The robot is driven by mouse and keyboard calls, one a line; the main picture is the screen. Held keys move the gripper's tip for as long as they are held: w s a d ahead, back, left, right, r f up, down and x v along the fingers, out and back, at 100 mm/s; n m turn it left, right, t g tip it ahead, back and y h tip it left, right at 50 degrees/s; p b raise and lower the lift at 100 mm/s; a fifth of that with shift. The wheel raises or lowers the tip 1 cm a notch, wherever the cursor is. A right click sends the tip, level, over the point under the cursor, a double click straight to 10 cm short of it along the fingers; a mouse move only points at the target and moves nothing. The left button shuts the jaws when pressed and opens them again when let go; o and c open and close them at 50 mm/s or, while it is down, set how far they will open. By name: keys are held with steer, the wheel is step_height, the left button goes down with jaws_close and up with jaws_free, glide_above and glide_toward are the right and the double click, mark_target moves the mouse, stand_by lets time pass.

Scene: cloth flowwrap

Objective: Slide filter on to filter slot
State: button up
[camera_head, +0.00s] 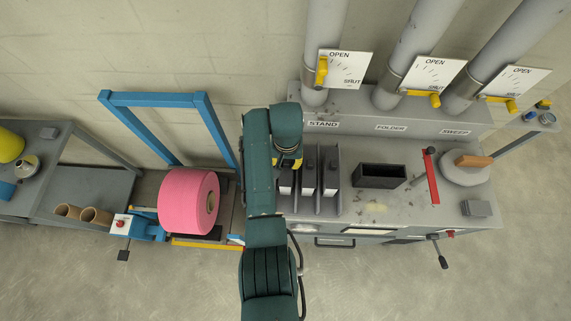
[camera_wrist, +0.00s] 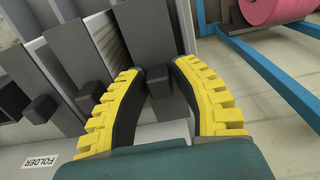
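In the wrist view, the filters (camera_wrist: 88,55) show block-shaped dark handles. My gripper (camera_head: 287,163) is over the leftmost filter in the head view. In the wrist view, the yellow fingers of my gripper (camera_wrist: 159,76) close in on both sides of the dark handle (camera_wrist: 159,84) of the end filter and appear to touch it. My arm partly hides this filter.
A black open box (camera_head: 379,176) and a red lever (camera_head: 431,176) are right of the filters. A pink roll (camera_head: 188,201) and blue frame (camera_head: 155,100) stand left. Grey pipes (camera_head: 409,45) with yellow valve handles rise behind. The floor in front is clear.

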jaws_close()
steer(key=shift+r+p, duration=2.35)
steer(key=shift+r, duration=0.2)
steer(key=shift+c, duration=0.7)
jaws_free()
jaws_close()
